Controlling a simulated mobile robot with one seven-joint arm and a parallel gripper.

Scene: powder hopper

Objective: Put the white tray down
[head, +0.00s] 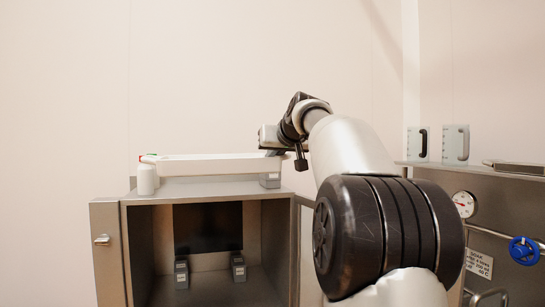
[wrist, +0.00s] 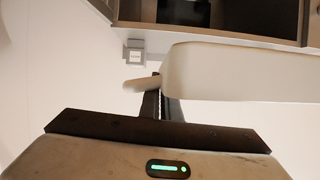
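The white tray (head: 215,165) is long and shallow and lies roughly level over the top of the steel cabinet (head: 215,188) in the head view. In the wrist view, its pale wall (wrist: 235,72) fills the right side. My gripper (head: 272,150) is at the tray's right end in the head view. In the wrist view, the dark fingers (wrist: 160,103) are close together at the tray's end, with a pale tab showing on their left. They appear shut on the tray. Whether the tray's underside touches anything is not clear.
A small grey block (head: 270,181) stands under the tray's right end, and a white bottle (head: 147,179) stands at its left end. The cabinet's front is open, with two grey blocks inside. Two clear jugs (head: 455,144) stand on the right-hand unit, above a gauge and blue valve.

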